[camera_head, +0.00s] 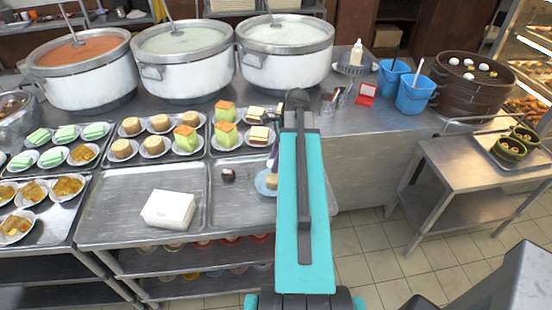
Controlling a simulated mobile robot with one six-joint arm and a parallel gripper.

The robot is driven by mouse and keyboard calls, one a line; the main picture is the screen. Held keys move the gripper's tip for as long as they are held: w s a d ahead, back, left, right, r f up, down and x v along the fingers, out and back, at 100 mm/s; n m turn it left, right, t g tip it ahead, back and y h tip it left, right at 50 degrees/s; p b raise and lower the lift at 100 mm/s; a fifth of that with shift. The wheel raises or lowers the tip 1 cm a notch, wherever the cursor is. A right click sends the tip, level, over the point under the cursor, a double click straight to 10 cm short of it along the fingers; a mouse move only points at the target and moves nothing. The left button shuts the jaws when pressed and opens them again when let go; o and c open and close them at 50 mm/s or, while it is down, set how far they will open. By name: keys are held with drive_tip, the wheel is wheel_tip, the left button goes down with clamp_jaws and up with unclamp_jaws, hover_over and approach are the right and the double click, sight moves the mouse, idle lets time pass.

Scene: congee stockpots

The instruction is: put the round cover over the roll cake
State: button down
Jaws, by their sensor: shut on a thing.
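My teal arm reaches forward over the right end of the front trays and hides what lies behind it. My gripper is not visible; the arm covers it. A light blue plate (264,186) lies on the right front tray (220,212), partly hidden by the arm. A small pale piece (272,178) shows on the plate at the arm's edge; I cannot tell whether it is the roll cake. I cannot make out the round cover. A small dark round thing (228,174) sits on the same tray, left of the plate.
A white box (169,209) stands on the left front tray. Plates of cakes fill the trays behind. Three large stockpots (288,58) stand at the back. Blue buckets (414,95) and a brown steamer (472,88) stand right. A side table (470,165) stands beyond open floor.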

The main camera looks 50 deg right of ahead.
drive_tip(key=c, duration=1)
unclamp_jaws()
drive_tip(key=shift+c, duration=0.2)
drive_tip(key=shift+r+p, duration=2.9)
drive_tip(key=shift+r, duration=0.65)
drive_tip(key=shift+f, duration=0.1)
